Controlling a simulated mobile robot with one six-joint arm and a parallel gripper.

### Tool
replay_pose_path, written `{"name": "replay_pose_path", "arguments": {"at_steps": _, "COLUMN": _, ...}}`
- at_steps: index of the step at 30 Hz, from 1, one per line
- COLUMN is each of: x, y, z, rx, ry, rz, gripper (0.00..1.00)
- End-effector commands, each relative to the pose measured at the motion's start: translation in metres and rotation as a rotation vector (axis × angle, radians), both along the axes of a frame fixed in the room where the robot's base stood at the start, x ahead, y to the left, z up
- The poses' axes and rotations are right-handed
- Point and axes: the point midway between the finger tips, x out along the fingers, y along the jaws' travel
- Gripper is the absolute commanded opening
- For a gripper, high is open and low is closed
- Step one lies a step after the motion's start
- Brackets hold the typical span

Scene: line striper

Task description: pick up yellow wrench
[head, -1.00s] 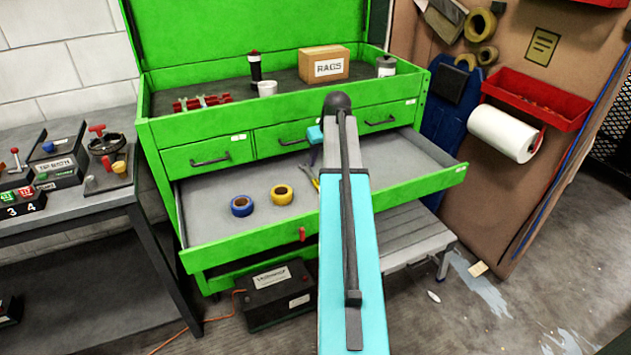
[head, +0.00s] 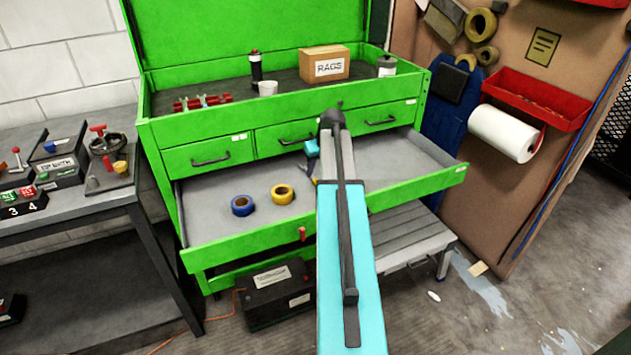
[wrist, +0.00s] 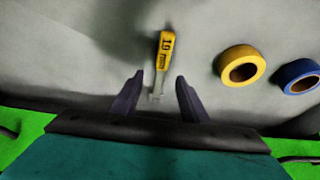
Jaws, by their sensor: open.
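The yellow wrench (wrist: 164,52) lies on the grey drawer floor in the wrist view, its yellow handle marked 19 and pointing away from me. Its grey metal end reaches back between the two dark fingers of my gripper (wrist: 160,77). The fingers are open, one on each side of that end, with a gap on both sides. Whether they are above the wrench or level with it I cannot tell. In the head view my gripper (head: 309,170) is over the open drawer, partly behind my arm, which hides most of the wrench.
A yellow tape roll (head: 282,194) and a blue tape roll (head: 242,206) lie left of my arm in the open drawer (head: 210,225). The green drawer front is a raised edge. The rags box (head: 324,64) stands on top. The drawer's right side is clear.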

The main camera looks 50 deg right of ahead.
Motion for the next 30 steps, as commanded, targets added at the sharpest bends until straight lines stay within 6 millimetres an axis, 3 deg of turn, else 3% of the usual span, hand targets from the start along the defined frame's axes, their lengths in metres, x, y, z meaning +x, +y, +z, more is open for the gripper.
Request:
{"name": "replay_pose_path", "arguments": {"at_steps": 18, "x": 0.02, "y": -0.006, "z": -0.044, "rx": -0.001, "ry": 0.0, "rz": -0.001, "gripper": 0.41}}
{"name": "replay_pose_path", "arguments": {"at_steps": 30, "x": 0.02, "y": -0.007, "z": -0.047, "rx": 0.0, "ry": 0.0, "rz": -0.002, "gripper": 0.41}}
